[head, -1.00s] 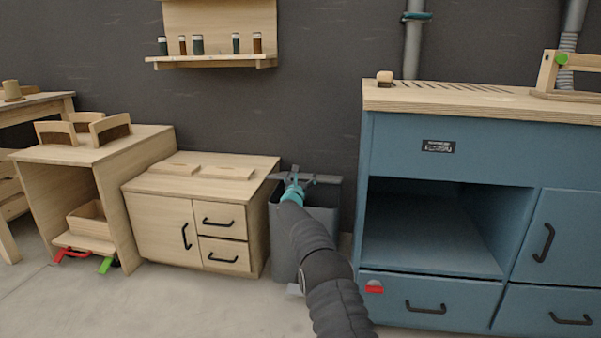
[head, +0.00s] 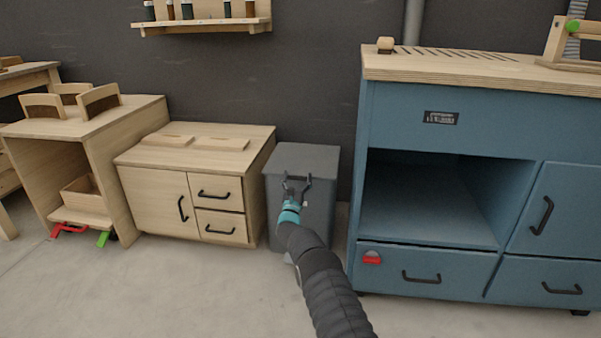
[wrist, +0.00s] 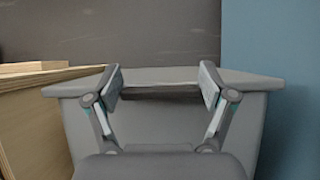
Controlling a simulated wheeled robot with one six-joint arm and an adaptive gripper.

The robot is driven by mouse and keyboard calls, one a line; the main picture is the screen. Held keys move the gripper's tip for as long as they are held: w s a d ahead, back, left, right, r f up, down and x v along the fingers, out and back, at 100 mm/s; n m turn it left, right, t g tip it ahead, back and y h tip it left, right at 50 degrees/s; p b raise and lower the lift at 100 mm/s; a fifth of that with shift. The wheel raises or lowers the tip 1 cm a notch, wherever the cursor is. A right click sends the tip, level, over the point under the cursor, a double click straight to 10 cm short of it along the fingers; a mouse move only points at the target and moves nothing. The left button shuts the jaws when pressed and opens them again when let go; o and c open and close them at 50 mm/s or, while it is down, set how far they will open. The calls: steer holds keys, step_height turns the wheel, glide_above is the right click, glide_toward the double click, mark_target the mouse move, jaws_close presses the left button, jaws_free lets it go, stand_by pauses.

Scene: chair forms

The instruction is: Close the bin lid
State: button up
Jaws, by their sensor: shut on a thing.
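The grey bin (head: 319,215) stands between the low wooden cabinet and the blue workbench. Its lid (head: 308,157) lies flat across the top, with no visible gap at the rim. My gripper (head: 296,184) is at the lid's front edge, reaching from the front. In the wrist view the fingers (wrist: 161,88) stand some way apart, with the lid's front edge (wrist: 262,82) between and beyond them. They are shut on the lid's front part; the exact contact is hard to see. The bin's front wall (wrist: 240,125) shows below the lid.
The wooden cabinet (head: 155,200) is close on the bin's left. The blue workbench (head: 400,130) stands close on its right, with an open bay. A dark wall (head: 320,100) is behind. The floor (head: 190,290) in front is clear.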

steer(key=shift+d+f, duration=0.2)
steer(key=shift+f, duration=0.9)
steer(key=o, duration=1.5)
steer(key=shift+f, duration=0.2)
steer(key=shift+o, duration=0.2)
steer(key=shift+r, duration=0.15)
steer(key=shift+a+r, duration=0.2)
steer(key=shift+r, duration=0.05)
steer(key=shift+s, duration=0.1)
steer(key=v, duration=1.2)
steer(key=shift+n, duration=0.3)
